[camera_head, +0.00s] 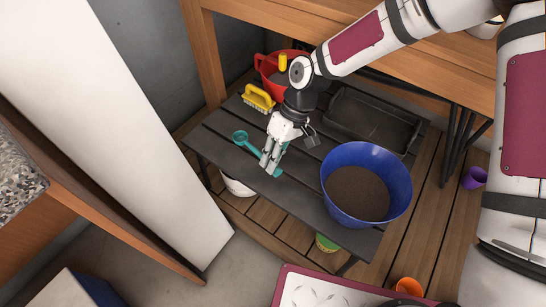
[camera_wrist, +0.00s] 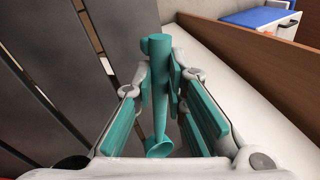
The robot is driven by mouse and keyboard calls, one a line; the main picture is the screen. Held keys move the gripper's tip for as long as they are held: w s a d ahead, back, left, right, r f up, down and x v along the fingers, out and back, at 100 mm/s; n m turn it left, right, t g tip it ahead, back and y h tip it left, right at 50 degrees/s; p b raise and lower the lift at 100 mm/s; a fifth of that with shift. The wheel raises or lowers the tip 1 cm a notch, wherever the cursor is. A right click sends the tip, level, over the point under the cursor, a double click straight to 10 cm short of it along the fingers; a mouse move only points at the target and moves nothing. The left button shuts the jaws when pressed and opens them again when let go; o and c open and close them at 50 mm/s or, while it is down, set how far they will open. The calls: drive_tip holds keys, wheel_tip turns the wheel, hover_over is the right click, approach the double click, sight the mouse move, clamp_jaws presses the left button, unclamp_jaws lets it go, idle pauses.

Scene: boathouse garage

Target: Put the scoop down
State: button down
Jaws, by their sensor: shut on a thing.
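The teal scoop (camera_head: 243,140) shows at the front left of the dark slatted table (camera_head: 221,163). One rounded end and part of its handle stick out to the left of my gripper (camera_head: 270,162). In the wrist view the scoop (camera_wrist: 160,75) runs lengthwise between the teal-padded fingers of my gripper (camera_wrist: 163,95). My gripper is shut on the scoop and points down over the table slats. The fingers hide part of the scoop. I cannot tell whether the scoop touches the tabletop.
A blue bowl (camera_head: 334,199) of dark soil stands at the table's right front. A black tray (camera_head: 345,125), a yellow brush (camera_head: 258,98) and a red container (camera_head: 267,66) are behind. A white pot (camera_head: 238,187) sits below the front edge. The slats left of my gripper are clear.

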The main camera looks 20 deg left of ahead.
drive_tip(key=shift+r, duration=0.2)
drive_tip(key=shift+f, duration=0.1)
drive_tip(key=shift+f+b, duration=1.3)
drive_tip(key=shift+f, duration=1.15)
drive_tip(key=shift+f, duration=0.15)
drive_tip(key=shift+f+b, duration=0.4)
drive_tip(key=shift+f, duration=0.2)
drive_tip(key=shift+f, duration=0.3)
drive_tip(key=c, duration=1.5)
unclamp_jaws()
drive_tip(key=shift+c, duration=0.2)
